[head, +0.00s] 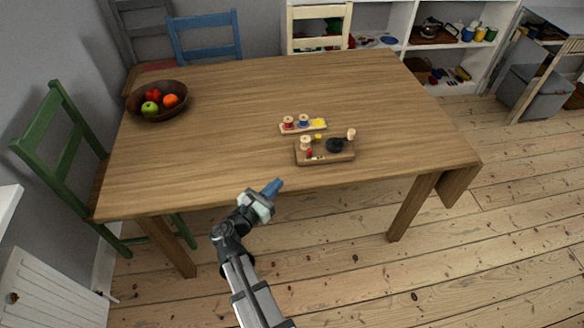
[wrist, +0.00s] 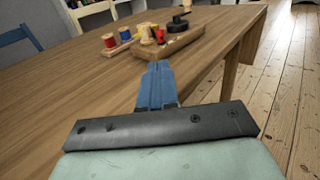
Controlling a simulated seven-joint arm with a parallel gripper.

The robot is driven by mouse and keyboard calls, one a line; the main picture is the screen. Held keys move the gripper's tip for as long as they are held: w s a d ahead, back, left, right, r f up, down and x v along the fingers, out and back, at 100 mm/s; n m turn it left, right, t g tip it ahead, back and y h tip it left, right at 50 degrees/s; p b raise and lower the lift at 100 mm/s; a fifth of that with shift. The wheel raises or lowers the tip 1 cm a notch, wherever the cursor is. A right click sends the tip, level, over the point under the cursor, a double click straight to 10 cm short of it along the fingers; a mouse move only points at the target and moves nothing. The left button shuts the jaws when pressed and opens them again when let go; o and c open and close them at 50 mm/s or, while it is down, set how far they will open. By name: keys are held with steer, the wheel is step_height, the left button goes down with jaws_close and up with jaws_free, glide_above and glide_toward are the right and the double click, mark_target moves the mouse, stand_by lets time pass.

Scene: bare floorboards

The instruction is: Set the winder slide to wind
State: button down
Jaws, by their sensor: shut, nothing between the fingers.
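The winder is a wooden board (head: 341,157) near the front edge of the table, right of centre. It carries a black round part (head: 335,145), a pale spool (head: 305,143), a small red part (head: 309,153) and a wooden knob (head: 351,134). The slide's position is too small to tell. In the wrist view the winder board (wrist: 182,46) shows beyond my fingertips, with the black part on top. My gripper (head: 277,184) has blue fingers, shut and empty, off the table's front edge and apart from the winder. The fingers also show in the wrist view (wrist: 155,68).
A small tray (head: 290,129) with red and blue spools and a yellow piece sits just behind the winder. A fruit bowl (head: 157,117) stands at the far left. The wooden table (head: 220,140) is otherwise clear. Chairs stand behind and left.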

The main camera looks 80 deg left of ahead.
mark_target(308, 153)
steer(key=x, duration=1.3)
steer(key=shift+w+a, duration=0.15)
steer(key=shift+w, duration=0.15)
steer(key=shift+w, duration=1.8)
steer(key=v, duration=1.4)
steer(key=shift+s, duration=0.2)
